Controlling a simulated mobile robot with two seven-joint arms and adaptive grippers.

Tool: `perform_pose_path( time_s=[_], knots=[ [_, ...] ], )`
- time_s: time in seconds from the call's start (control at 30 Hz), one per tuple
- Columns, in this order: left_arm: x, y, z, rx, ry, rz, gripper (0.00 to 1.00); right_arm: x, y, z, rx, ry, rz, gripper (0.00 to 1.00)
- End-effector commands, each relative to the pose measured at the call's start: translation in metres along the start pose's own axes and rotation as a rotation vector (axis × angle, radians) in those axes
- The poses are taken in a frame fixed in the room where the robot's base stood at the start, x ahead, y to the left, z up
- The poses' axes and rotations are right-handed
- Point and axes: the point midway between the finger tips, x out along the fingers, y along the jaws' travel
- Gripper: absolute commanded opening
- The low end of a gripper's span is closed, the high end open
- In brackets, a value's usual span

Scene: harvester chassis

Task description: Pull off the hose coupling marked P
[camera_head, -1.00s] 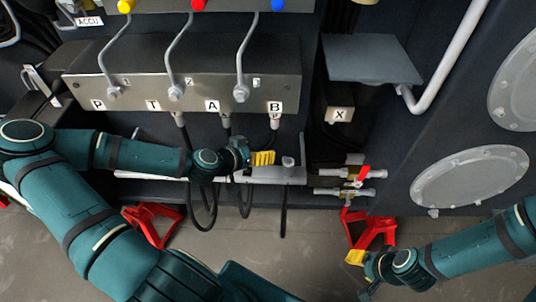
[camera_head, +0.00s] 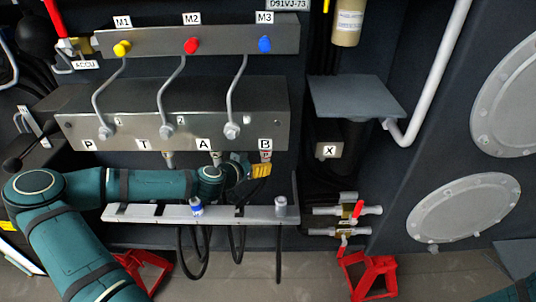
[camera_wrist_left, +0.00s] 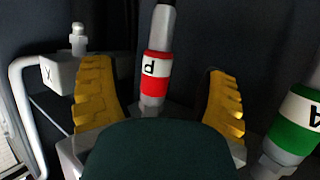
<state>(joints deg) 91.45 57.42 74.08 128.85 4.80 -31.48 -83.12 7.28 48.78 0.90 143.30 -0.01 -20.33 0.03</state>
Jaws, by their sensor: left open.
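The coupling marked P (camera_wrist_left: 155,78) has a red and white band and stands between the two yellow fingers of my left gripper (camera_wrist_left: 157,90) in the left wrist view, with a gap on both sides. In the head view the same coupling (camera_head: 265,157) sits under the port labelled B (camera_head: 265,144) on the metal block. My left gripper (camera_head: 260,170) is open there, just below that label, and partly covers the coupling. A coupling with a green and white band marked A (camera_wrist_left: 297,118) is to the right in the left wrist view. My right gripper is out of view.
A light rail (camera_head: 160,212) runs below my left forearm, with a blue-banded piece (camera_head: 196,207) and a grey fitting (camera_head: 281,206) on it. Black hoses (camera_head: 238,245) hang underneath. The X block (camera_head: 329,151) and a grey plate (camera_head: 355,97) are to the right.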

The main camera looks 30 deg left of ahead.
Motion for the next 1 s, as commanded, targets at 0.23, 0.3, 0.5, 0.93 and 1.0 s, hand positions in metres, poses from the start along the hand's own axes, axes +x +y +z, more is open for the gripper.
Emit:
perform_pose_path(
  time_s=[0.23,0.3,0.5,0.93,1.0],
  knots=[
    [0.044,0.001,-0.011,-0.004,0.001,0.002,0.75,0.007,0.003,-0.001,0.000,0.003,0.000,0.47],
    [0.054,0.001,-0.010,-0.003,0.001,0.002,0.75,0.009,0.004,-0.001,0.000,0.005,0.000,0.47],
    [0.075,0.001,-0.011,-0.002,0.000,0.001,0.75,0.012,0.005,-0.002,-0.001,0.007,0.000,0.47],
    [0.081,0.000,-0.011,0.000,-0.001,0.001,0.75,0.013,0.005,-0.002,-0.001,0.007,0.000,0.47],
    [0.081,0.000,-0.011,0.000,-0.001,0.001,0.51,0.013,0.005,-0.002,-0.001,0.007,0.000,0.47]
  ],
)
